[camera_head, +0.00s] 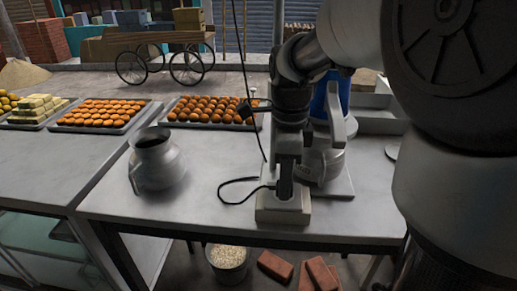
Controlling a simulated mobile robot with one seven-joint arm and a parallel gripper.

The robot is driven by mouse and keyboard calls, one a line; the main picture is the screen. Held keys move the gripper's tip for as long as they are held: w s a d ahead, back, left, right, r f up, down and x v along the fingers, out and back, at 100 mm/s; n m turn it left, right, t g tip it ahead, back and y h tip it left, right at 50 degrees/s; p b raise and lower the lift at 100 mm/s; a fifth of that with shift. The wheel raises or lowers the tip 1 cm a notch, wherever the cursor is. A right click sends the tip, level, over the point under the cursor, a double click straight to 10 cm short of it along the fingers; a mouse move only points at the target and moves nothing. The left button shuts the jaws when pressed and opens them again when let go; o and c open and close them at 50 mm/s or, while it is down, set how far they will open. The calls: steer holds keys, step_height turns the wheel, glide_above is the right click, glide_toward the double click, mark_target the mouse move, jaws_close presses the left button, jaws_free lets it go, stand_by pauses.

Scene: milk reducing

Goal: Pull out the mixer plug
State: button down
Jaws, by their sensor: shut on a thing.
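My gripper (286,176) points down at the front middle of the metal table. It is shut on a dark piece that I take to be the mixer plug (285,190), at a pale block-shaped socket box (283,213). My gripper hides much of the plug, so I cannot tell how deep it sits in the box. A black cord (222,192) loops over the table left of the box. The mixer (325,163), with a grey body and a blue part (320,100) above, stands just behind and right of my gripper, partly hidden by my arm.
A metal jug (157,165) stands left on the table (210,215). Trays of orange sweets (212,110) lie at the back. A thin black cable (250,100) hangs close left of my wrist. The table between jug and box is mostly clear. A bucket (228,260) and bricks (275,266) lie below.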

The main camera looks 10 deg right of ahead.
steer(key=shift+r+p, duration=2.6)
steer(key=shift+r, duration=0.35)
steer(key=shift+f, duration=0.1)
